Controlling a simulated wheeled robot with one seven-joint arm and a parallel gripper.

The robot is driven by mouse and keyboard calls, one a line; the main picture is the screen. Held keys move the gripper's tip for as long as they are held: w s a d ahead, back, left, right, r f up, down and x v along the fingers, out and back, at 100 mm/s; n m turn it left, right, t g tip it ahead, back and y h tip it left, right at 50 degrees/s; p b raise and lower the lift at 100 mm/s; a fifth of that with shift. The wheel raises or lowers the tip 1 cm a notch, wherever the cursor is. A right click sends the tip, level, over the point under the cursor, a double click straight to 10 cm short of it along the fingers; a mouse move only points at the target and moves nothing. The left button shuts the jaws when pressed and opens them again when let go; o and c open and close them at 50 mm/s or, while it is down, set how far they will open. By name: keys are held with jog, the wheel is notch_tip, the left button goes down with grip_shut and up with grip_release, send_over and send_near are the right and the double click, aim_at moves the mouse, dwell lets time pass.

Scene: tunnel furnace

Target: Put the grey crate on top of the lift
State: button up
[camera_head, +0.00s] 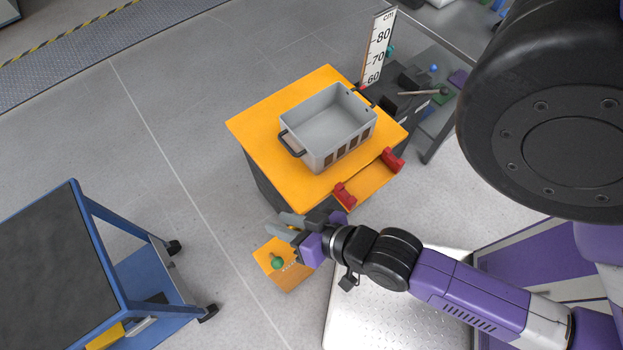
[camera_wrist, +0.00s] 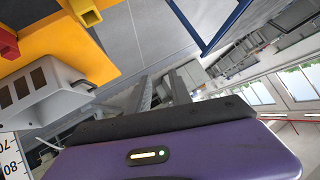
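The grey crate (camera_head: 318,128) is an open, empty box with black handles. It stands upright on an orange-topped unit (camera_head: 262,123); I cannot tell whether this unit is the lift. The crate (camera_wrist: 42,95) and the orange top (camera_wrist: 40,32) also show at the left of the wrist view. My gripper (camera_head: 284,225) is in front of the unit, below and left of the crate in the picture, apart from the crate. In the wrist view its two grey fingers (camera_wrist: 163,92) stand apart with nothing between them.
A blue cart (camera_head: 95,235) with a dark top stands at the left. A small orange box (camera_head: 285,277) with a green button is below my gripper. Red brackets (camera_head: 345,193) sit at the unit's front edge. A height scale (camera_head: 378,48) and a shelf stand behind. Grey floor is clear between.

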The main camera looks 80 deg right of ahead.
jog(key=s+a+r+n+t+y, duration=0.1)
jog(key=s+r+n+t, duration=0.1)
jog(key=r, duration=0.4)
jog(key=s+a+r+n+t+y, duration=0.1)
jog(key=s+r+n+y, duration=0.1)
jog(key=s+r+n, duration=0.2)
notch_tip(320, 180, up, 3)
jog(key=shift+f+n+t, duration=0.15)
jog(key=shift+n+t, duration=0.25)
jog(key=shift+n, duration=0.6)
jog(key=shift+s, duration=0.1)
